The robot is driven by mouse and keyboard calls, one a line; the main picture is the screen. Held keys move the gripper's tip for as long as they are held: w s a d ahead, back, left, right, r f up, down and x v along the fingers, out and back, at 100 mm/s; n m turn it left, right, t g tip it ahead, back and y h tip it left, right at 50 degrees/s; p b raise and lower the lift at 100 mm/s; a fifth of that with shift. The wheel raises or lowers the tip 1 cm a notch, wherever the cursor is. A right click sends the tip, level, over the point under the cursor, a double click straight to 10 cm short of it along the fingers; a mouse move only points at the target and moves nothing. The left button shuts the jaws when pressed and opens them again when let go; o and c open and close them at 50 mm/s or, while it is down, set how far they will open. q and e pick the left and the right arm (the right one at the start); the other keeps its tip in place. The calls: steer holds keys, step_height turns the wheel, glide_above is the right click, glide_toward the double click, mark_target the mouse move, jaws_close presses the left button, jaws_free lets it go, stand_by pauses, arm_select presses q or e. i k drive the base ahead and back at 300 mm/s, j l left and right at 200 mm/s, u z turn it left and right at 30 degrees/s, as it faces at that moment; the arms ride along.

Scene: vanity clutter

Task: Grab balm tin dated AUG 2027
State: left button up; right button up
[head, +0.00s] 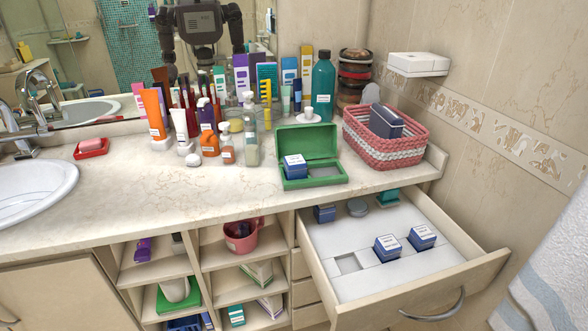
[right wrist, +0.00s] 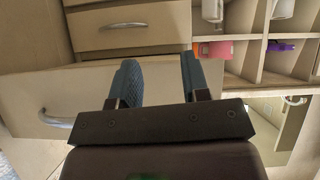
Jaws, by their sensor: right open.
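Small blue square tins with white label tops, likely the balm tins, show in the head view. One tin (head: 295,166) sits in the left part of an open green box (head: 315,176) on the counter. Two more, a left tin (head: 387,248) and a right tin (head: 422,238), sit in the open drawer (head: 350,283). A darker blue tin (head: 324,213) is at the drawer's back left. The label dates are too small to read. My right gripper (right wrist: 158,70) is open and empty in the right wrist view, before the drawer fronts. My left gripper is not in view.
A pink woven basket (head: 385,148) holding a dark blue box stands right of the green box. Bottles and tubes crowd the counter's back. A round grey lid (head: 357,207) and a teal item (head: 388,197) lie in the drawer's back. The counter's front left is clear.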

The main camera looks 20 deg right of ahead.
mark_target(295, 168)
steer(key=j, duration=0.4)
steer(key=i+j, duration=0.3)
steer(key=i+j+z, duration=0.15)
steer(key=i+j, duration=0.15)
steer(key=j, duration=0.15)
